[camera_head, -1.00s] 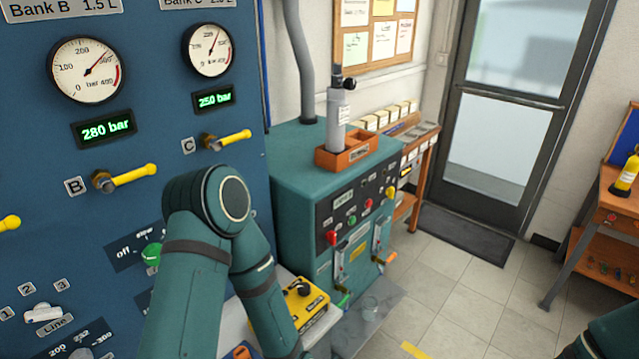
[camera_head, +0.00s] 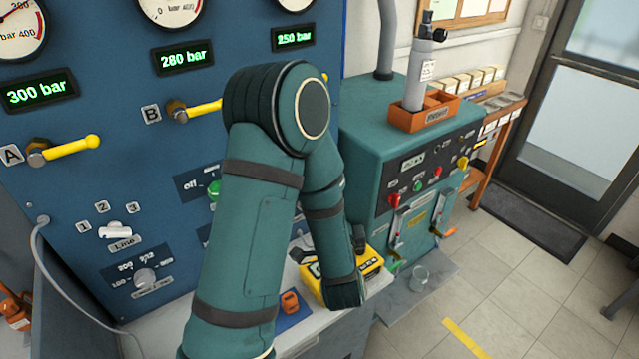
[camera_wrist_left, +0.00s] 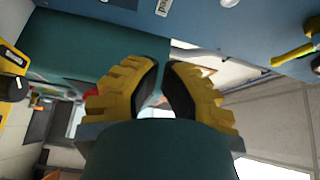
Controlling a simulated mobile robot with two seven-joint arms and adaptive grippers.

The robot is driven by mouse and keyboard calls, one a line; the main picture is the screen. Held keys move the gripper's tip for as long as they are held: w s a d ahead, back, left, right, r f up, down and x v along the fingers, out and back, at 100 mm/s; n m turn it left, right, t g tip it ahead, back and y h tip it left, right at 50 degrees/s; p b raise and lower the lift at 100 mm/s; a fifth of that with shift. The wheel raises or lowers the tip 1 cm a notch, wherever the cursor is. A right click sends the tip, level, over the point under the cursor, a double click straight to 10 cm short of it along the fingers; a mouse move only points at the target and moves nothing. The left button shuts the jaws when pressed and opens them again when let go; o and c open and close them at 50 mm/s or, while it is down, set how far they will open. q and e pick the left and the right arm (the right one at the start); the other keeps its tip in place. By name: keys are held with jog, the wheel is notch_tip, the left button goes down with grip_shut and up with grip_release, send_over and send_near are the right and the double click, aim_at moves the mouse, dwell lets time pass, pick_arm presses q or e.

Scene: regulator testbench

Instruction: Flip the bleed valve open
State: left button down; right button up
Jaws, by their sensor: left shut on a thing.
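My left gripper (camera_wrist_left: 164,85) shows in the left wrist view, its yellow fingers with black pads close together. What lies between the pads cannot be made out. In the head view my left arm hides this gripper. I cannot tell which fitting is the bleed valve. The blue panel (camera_head: 100,235) carries yellow lever A (camera_head: 72,147) and yellow lever B (camera_head: 205,108), both pointing right. A green knob (camera_head: 214,188) beside an "off" label is partly behind my arm. Displays read 300, 280 and 250 bar. My right gripper is not in view.
A teal machine (camera_head: 372,145) with small levers stands right of the panel, an orange tray (camera_head: 408,124) with a grey cylinder (camera_head: 417,75) on top. A yellow box (camera_head: 372,275) and an orange item (camera_head: 290,301) lie on the bench.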

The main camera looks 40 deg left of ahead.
pick_arm(q)
jog(key=r+b+x, duration=0.1)
jog(key=b+x, duration=0.4)
jog(key=x, duration=0.5)
jog(key=shift+s+a+f+b, duration=0.1)
jog(key=shift+s+a, duration=0.25)
jog(key=shift+s, duration=0.3)
jog(key=shift+s+a+f+b, duration=0.1)
jog(key=shift+s+a, duration=0.25)
jog(key=shift+s, duration=0.25)
jog(key=shift+s+a+f+b, duration=0.1)
jog(key=shift+s+a, duration=0.3)
jog(key=shift+s, duration=0.25)
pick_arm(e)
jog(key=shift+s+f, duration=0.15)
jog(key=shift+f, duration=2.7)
pick_arm(q)
jog(key=shift+w, duration=0.1)
